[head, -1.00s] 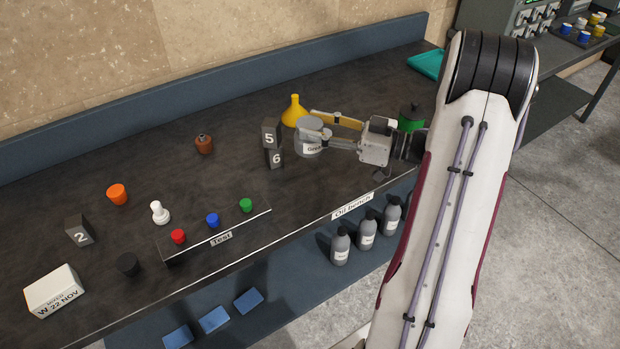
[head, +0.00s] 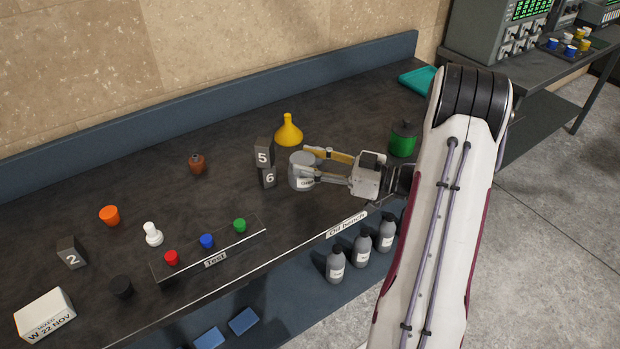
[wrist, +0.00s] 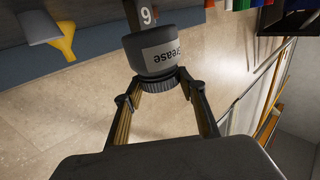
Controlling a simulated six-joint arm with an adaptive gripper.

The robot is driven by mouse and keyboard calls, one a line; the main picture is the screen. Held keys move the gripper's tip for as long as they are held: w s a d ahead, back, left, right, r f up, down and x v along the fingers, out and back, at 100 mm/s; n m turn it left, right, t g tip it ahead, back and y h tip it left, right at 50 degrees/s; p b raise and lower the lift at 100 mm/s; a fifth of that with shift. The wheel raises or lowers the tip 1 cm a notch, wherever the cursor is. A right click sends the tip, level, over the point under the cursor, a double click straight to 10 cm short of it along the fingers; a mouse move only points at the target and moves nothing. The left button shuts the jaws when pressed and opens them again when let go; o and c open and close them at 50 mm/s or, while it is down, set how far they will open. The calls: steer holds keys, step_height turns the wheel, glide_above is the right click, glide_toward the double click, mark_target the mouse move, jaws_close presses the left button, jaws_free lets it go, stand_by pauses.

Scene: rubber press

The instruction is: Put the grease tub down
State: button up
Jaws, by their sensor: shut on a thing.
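The grease tub (head: 299,172) is a grey round tub with a white label, over the front right half of the bench. It also shows in the wrist view, grey with a dark ribbed rim and the label upside down (wrist: 163,55). My gripper (head: 312,166) comes from the right with its fingers on either side of the tub and is shut on it. In the wrist view the gripper fingers (wrist: 164,84) close around the ribbed rim. The tub looks upright and low over the bench (head: 345,115); I cannot tell whether its base touches.
Number blocks 5 (head: 262,154) and 6 (head: 269,178) stand just left of the tub. A yellow funnel (head: 288,133) is behind it, a green can (head: 402,140) to the right. Coloured caps on the Test strip (head: 208,250) are at front left. Grey bottles (head: 362,250) stand below the bench.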

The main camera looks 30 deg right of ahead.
steer(key=shift+f, duration=0.3)
steer(key=shift+f, duration=2.3)
steer(key=shift+f, duration=0.15)
steer(key=o, duration=1.5)
steer(key=shift+s, duration=0.1)
steer(key=shift+v, duration=3.8)
steer(key=shift+o, duration=0.3)
